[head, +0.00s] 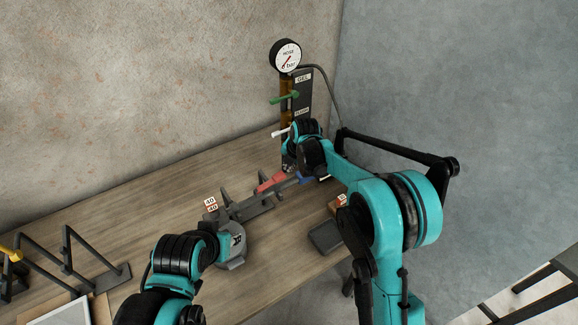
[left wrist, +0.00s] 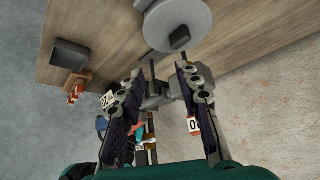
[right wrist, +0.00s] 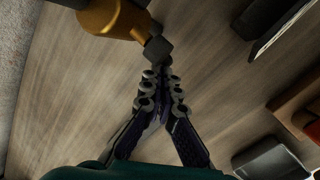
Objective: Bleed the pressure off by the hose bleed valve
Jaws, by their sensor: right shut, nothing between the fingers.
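A round gauge (head: 285,55) stands on a dark post panel (head: 303,92) at the back wall. Its red needle points to lower left. A green lever (head: 284,98) sticks out left of the panel, and a pale lever (head: 280,133) shows lower down. My right gripper (head: 288,167) is low in front of the post. In the right wrist view its fingers (right wrist: 160,76) are shut and empty, with the tips close to a dark block on a brass fitting (right wrist: 112,17); contact is unclear. My left gripper (left wrist: 158,78) is open, with grey hardware visible between its fingers.
A grey round tool (head: 237,250) lies beside my left arm, with a red-and-grey rack (head: 262,200) behind it. A black hose (head: 328,85) runs down from the gauge. A dark tray (head: 325,237) stands at the right table edge. The left back of the table is clear.

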